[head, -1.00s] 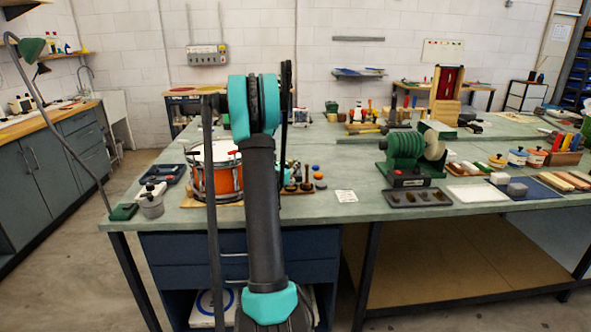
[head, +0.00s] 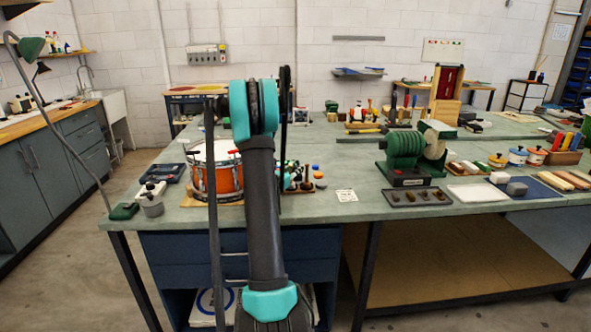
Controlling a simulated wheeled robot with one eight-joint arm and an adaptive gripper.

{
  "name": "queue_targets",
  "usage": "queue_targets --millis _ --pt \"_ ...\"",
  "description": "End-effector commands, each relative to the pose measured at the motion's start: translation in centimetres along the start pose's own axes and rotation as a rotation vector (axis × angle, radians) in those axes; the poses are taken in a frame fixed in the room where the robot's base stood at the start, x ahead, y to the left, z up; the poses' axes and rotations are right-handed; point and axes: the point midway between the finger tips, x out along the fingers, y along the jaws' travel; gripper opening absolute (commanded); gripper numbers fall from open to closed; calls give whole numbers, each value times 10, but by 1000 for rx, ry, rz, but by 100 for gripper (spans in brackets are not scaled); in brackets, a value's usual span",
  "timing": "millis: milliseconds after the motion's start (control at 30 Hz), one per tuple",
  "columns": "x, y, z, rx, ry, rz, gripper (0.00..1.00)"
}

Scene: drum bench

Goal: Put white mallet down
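I cannot make out the white mallet; my arm blocks part of the bench. An orange drum (head: 225,180) with a white top and metal hoops stands upright on the left of the green bench (head: 345,211), partly behind my arm. Right of my arm, a small wooden board (head: 298,192) carries several dark and coloured round-topped pieces. My gripper is hidden behind my raised arm, so its hold and its distance from the board do not show.
A green lathe-like machine (head: 406,152) stands on the right half of the bench, with a dark tray (head: 417,197) before it. A grey pot (head: 151,204) and a dark case (head: 162,173) sit at the left. Bench surface is bare around the small white card (head: 346,196).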

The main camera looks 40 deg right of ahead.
Motion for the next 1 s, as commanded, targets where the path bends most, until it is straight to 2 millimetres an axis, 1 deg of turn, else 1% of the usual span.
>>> queue_targets --millis 100,167,267,500,600,700,800,1000 --pt "-2 0 3 0 0 1 31" --pt "-9 0 3 0 0 1 31" --pt "-26 1 3 0 0 3 31" --pt "-76 1 3 0 0 3 31" --pt "-94 1 3 0 0 3 31" --pt "-107 1 3 -1 0 3 31" --pt "-115 0 3 -1 0 1 31" --pt "-122 0 3 13 7 1 31"
